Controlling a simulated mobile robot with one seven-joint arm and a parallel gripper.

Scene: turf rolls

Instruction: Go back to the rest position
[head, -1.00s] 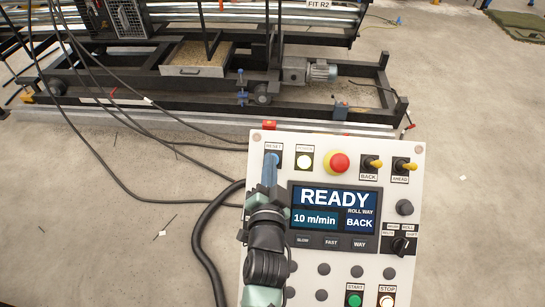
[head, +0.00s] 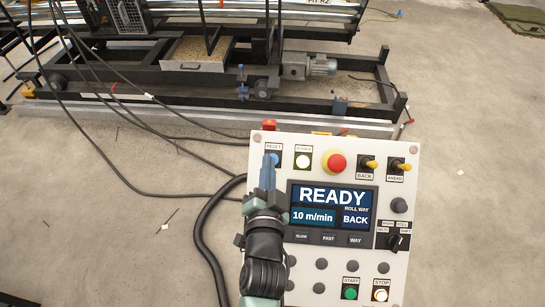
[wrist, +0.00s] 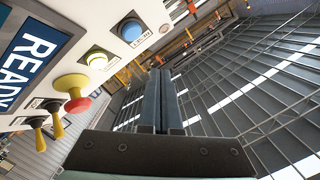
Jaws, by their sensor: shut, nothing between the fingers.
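My gripper (head: 267,172) is shut and empty, with its blue-grey fingers pointing up the left side of the control panel (head: 424,160). Its tips are just below the blue RESET button (head: 273,159) in the head view; whether they touch it cannot be told there. In the wrist view the closed fingers (wrist: 160,75) stand apart from the blue button (wrist: 131,30). The screen (head: 332,207) reads READY, 10 m/min, ROLL WAY BACK. The POWER lamp (head: 303,160) glows white, and the red mushroom button (head: 336,163) sits on its yellow collar.
Two yellow levers, BACK (head: 370,164) and AHEAD (head: 399,163), are at the panel's upper right. A black cable (head: 203,240) curves left of the panel. A dark machine frame (head: 200,85) with a motor (head: 310,65) lies behind. Concrete floor is open to the left and right.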

